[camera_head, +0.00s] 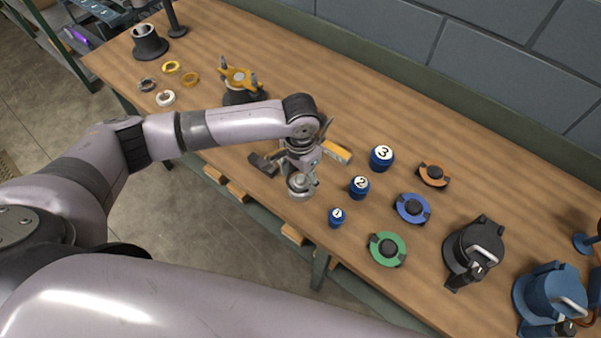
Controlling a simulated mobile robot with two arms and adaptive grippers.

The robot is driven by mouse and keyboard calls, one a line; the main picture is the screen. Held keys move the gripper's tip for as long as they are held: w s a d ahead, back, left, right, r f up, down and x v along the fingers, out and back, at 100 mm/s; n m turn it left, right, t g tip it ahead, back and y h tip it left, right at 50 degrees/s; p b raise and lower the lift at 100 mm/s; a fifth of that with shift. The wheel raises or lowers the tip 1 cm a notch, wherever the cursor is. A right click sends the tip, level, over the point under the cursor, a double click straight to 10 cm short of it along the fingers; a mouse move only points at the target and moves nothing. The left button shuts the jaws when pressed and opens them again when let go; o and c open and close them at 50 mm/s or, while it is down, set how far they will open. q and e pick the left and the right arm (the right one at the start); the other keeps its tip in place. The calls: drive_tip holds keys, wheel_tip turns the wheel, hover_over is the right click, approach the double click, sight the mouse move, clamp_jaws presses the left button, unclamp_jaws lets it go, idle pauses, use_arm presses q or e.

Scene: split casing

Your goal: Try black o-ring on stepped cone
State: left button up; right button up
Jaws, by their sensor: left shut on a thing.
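My left gripper (300,165) points down over the near-middle part of the wooden bench. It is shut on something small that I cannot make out. A round silvery piece (300,186) shows right at its fingertips. It may be the stepped cone, but the gripper covers much of it, and I cannot tell whether they touch. I cannot make out a black o-ring there. A dark grey ring (147,85) lies at the far left, near a yellow ring (171,67), a gold ring (190,79) and a white ring (165,98). My right gripper is out of view.
Blue numbered weights (381,157) stand right of the gripper, then orange, blue and green discs (387,249). A black casing (473,250) and blue casing (551,295) are farther right. A yellow-topped fixture (239,79) and dark flanged cup (149,42) stand left. The back middle is clear.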

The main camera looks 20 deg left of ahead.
use_arm(q)
drive_tip(key=shift+f+b, duration=0.35)
drive_tip(key=shift+f, duration=0.95)
drive_tip(key=o, duration=0.8)
drive_tip(key=shift+o, duration=0.2)
wheel_tip(320, 180, up, 6)
drive_tip(key=p, duration=0.7)
drive_tip(key=shift+r, duration=0.15)
drive_tip(key=shift+r+p, duration=0.65)
drive_tip(key=shift+r, duration=0.75)
